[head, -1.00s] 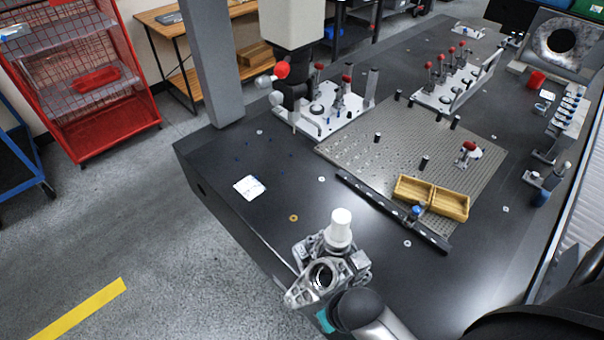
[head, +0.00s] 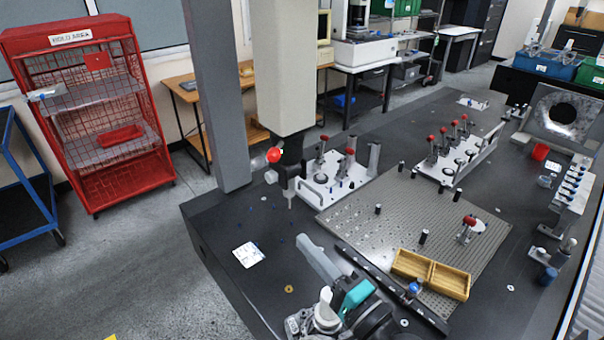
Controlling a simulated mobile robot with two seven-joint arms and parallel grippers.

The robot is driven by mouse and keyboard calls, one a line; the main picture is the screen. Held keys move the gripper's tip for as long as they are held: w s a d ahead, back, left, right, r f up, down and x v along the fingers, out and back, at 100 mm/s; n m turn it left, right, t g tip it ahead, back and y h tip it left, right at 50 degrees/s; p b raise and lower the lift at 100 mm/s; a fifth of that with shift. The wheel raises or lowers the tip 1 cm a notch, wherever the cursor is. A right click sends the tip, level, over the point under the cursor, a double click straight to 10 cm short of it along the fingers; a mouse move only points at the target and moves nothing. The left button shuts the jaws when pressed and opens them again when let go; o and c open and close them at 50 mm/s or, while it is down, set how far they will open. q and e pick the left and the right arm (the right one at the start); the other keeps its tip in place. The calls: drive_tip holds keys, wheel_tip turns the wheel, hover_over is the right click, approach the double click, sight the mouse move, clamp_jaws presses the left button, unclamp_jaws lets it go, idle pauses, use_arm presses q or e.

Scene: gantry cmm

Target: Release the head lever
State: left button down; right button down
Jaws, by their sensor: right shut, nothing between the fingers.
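The head lever, with a red ball knob (head: 273,155), sticks out at the left of the measuring head, beside its dark lower part (head: 291,171). The head hangs below the pale column (head: 283,70), with a thin tip pointing down over the table. My right gripper (head: 303,241) reaches up from the bottom of the head view, its grey fingers shut and empty. It is below the lever and apart from it, over the dark table. A teal band (head: 356,295) shows behind the fingers. My left gripper is out of view.
A metal casting with a white knob (head: 325,308) stands by the table's near edge, beside my right arm. A fixture with red-knobbed clamps (head: 340,185) stands right of the head. A wooden tray (head: 447,281) lies at right.

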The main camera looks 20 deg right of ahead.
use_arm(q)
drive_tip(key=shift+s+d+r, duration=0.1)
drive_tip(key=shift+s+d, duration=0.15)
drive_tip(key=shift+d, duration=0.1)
use_arm(e)
drive_tip(key=d+r+m+t+h, duration=0.2)
drive_tip(key=d+r+m+h, duration=0.1)
drive_tip(key=d+m, duration=0.2)
drive_tip(key=shift+r, duration=0.3)
